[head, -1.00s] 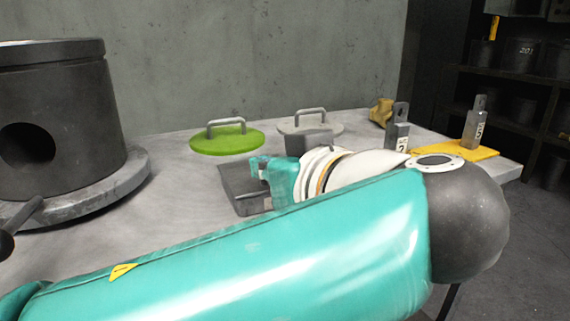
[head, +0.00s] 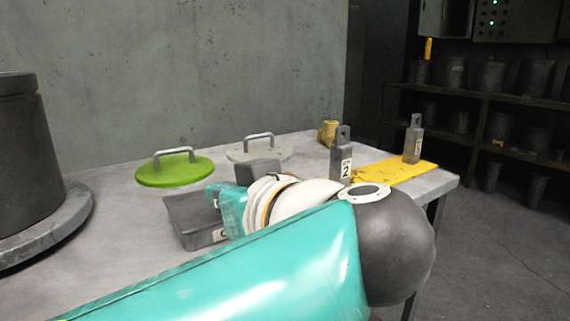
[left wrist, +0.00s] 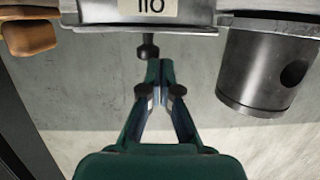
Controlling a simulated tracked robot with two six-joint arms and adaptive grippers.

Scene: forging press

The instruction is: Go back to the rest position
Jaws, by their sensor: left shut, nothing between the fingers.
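My left arm crosses the front of the head view in teal. It bends at a dark round elbow, and its white wrist points back to the left over the table (head: 110,225). My left gripper (head: 226,207) shows only in part there, in front of a dark grey tray. In the left wrist view, the left gripper (left wrist: 160,66) has its fingers meeting at the tips, with nothing between them. My right gripper is not in view.
A green lid (head: 175,172), a grey lid (head: 238,155), the dark tray (head: 190,214) and labelled metal blocks (head: 342,158) beside a yellow plate (head: 400,172) stand around the wrist. A large dark cylinder (head: 25,160) stands at left. Shelves (head: 480,98) are behind right.

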